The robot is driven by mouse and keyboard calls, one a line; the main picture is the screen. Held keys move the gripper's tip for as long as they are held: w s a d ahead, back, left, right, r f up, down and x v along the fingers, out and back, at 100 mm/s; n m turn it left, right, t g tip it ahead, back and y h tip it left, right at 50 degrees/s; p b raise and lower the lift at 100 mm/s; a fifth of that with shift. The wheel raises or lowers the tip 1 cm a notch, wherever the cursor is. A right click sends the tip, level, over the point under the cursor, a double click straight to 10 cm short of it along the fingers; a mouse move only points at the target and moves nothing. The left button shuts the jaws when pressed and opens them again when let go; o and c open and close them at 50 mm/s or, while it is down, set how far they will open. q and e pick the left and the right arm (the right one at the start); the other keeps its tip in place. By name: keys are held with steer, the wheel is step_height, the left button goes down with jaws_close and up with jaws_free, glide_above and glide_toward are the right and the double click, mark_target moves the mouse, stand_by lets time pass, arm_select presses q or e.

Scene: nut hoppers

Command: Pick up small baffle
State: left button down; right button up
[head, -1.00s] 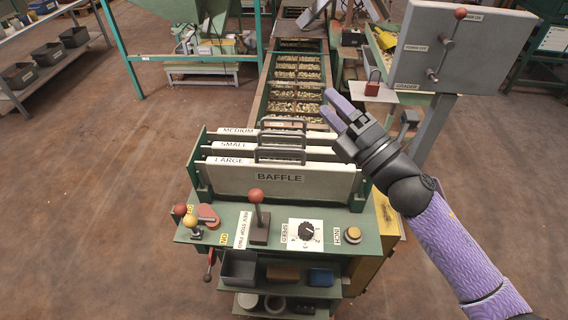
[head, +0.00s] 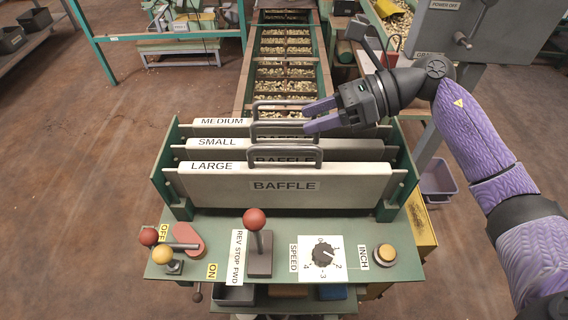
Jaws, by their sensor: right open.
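The small baffle (head: 217,153) is a pale upright plate labelled SMALL, in the middle of a rack of three. The large baffle (head: 215,184) stands in front of it and the medium baffle (head: 216,130) behind it. My right gripper (head: 304,117) is open and empty. Its purple fingers point left, close to the small and medium handles; I cannot tell if they touch. My left gripper is not in view.
The green control panel (head: 205,273) in front of the rack carries a red-knobbed lever (head: 256,232), a speed dial (head: 323,253) and a yellow inch button (head: 385,254). A conveyor of nuts (head: 286,50) runs behind. A grey box (head: 494,18) stands at upper right.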

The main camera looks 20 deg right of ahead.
mark_target(295, 123)
steer(key=x, duration=0.3)
steer(key=shift+a, duration=0.35)
jaws_close()
stand_by(0.5)
stand_by(0.4)
